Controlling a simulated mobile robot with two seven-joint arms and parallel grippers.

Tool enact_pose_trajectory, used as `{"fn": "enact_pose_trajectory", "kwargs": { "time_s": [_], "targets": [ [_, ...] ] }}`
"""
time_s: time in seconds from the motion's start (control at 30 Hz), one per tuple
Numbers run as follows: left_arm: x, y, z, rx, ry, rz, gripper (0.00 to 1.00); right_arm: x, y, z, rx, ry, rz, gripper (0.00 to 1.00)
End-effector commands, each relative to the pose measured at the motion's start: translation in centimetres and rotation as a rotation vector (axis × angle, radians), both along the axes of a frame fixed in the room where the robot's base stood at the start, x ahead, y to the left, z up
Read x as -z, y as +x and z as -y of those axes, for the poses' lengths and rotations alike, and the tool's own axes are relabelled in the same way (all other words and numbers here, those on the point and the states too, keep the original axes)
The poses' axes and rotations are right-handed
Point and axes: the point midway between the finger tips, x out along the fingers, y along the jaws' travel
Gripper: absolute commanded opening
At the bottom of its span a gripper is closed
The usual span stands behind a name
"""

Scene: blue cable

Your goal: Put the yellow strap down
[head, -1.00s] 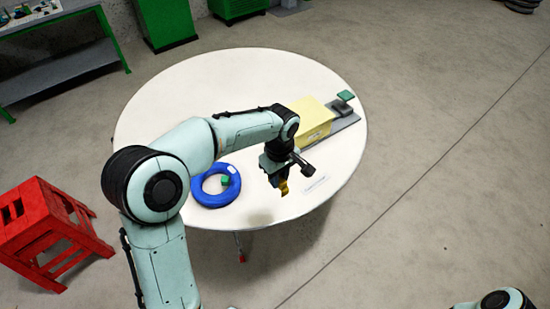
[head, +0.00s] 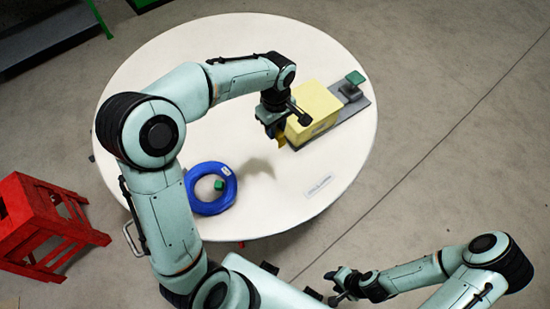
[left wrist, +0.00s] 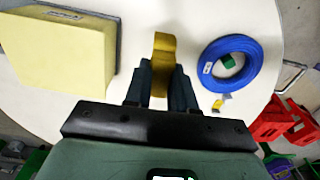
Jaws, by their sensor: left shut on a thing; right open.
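My left gripper (head: 275,130) is shut on the yellow strap (left wrist: 163,55), which hangs from its fingertips over the white round table (head: 290,190). In the left wrist view the strap is a mustard-yellow band between the two fingers (left wrist: 161,85). In the head view only a small piece of the strap (head: 281,139) shows under the gripper, beside the pale yellow box. I cannot tell whether it touches the tabletop. My right gripper (head: 337,285) is open and empty, low at the front, away from the table.
A blue cable coil (head: 192,203) with a small green block (head: 218,185) inside lies at the table's left front. A pale yellow box (head: 312,115) stands on a grey base with a green pad (head: 355,77). A white label (head: 319,187) lies at the right front. A red stool (head: 45,225) stands left.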

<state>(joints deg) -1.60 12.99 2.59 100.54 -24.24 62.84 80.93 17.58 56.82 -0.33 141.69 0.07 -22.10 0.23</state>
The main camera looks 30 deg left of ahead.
Motion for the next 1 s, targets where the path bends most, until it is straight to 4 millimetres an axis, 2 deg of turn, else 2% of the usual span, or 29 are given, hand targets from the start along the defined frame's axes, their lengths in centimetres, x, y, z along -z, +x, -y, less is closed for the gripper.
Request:
{"fn": "enact_pose_trajectory", "kwargs": {
  "time_s": [0.03,0.3,0.5,0.77,1.0],
  "targets": [
    [1.4,-0.2,0.0,-0.001,0.001,-0.008,0.00,0.3,-0.3,0.0,0.001,0.000,-0.004,0.43],
    [8.7,-0.2,0.0,-0.001,-0.001,-0.009,0.00,0.9,-0.7,0.0,0.000,-0.001,-0.008,0.43],
    [13.0,-0.2,0.0,0.001,-0.001,-0.006,0.00,1.0,-0.8,0.0,0.000,0.000,-0.009,0.43],
    [15.1,-0.1,0.0,0.000,0.000,-0.002,0.00,1.0,-0.8,0.0,0.000,0.000,-0.009,0.43],
    [18.5,-0.1,0.0,0.001,0.000,-0.004,0.00,1.1,-0.9,0.0,0.000,0.000,-0.010,0.43]
  ]
}}
